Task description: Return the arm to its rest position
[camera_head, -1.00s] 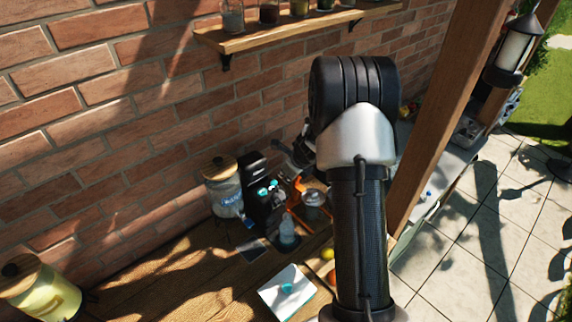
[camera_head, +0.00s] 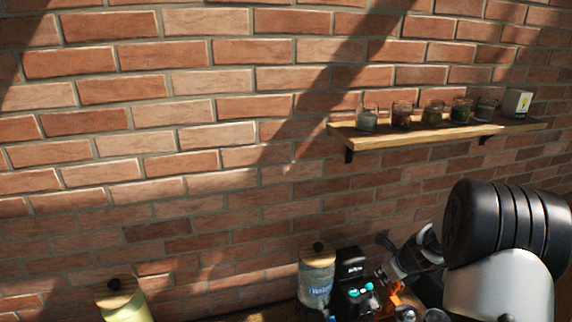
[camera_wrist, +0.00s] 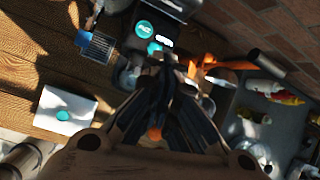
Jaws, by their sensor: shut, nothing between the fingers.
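My arm (camera_head: 500,285) fills the lower right corner of the head view, with a black ribbed joint and a silver-grey housing. The wrist part reaches left from it toward the coffee machine, and the fingertips cannot be made out there. In the wrist view my gripper (camera_wrist: 167,72) points down over the wooden table, with its dark fingers together and nothing held. Below and around it are the black machine with teal round marks (camera_wrist: 145,28) and an orange object (camera_wrist: 212,62). Whether the fingers touch either cannot be told.
A glass dispenser with a wooden lid (camera_head: 317,280) stands left of the coffee machine (camera_head: 352,275). A yellow jar (camera_head: 123,300) stands farther left. A wall shelf (camera_head: 440,136) holds several jars. A white box (camera_wrist: 65,110) lies on the table. Bare wood (camera_wrist: 40,50) shows at left.

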